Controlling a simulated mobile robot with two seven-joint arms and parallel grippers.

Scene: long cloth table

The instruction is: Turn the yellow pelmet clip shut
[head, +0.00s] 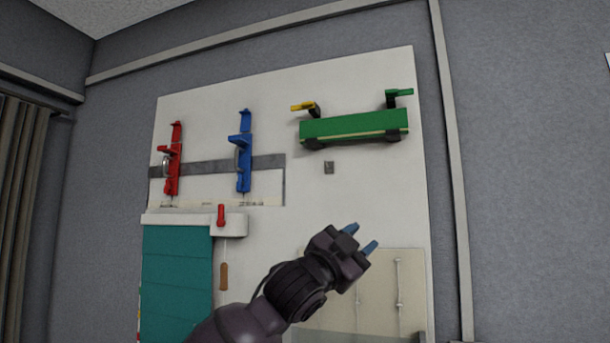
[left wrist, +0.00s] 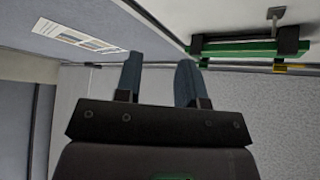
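The yellow pelmet clip (head: 303,107) is at the upper left end of the green pelmet (head: 355,125) on the white wall board. Its yellow lever points left, roughly level, from a dark bracket. A green clip (head: 399,93) at the other end points right. My left gripper (head: 360,238) is below the pelmet, well apart from the clip, with its blue fingers parted and nothing between them. In the left wrist view the open fingers (left wrist: 158,65) also show, with the green pelmet (left wrist: 232,48) at upper right and a small yellow part (left wrist: 298,68) near it. My right gripper is out of view.
Red (head: 172,160) and blue (head: 243,152) latches are on a grey strip at left. Below them is a teal blind (head: 177,275) with a red lever (head: 221,215) and hanging handle (head: 224,276). A beige panel (head: 380,285) is behind my arm. Board between gripper and pelmet is mostly bare.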

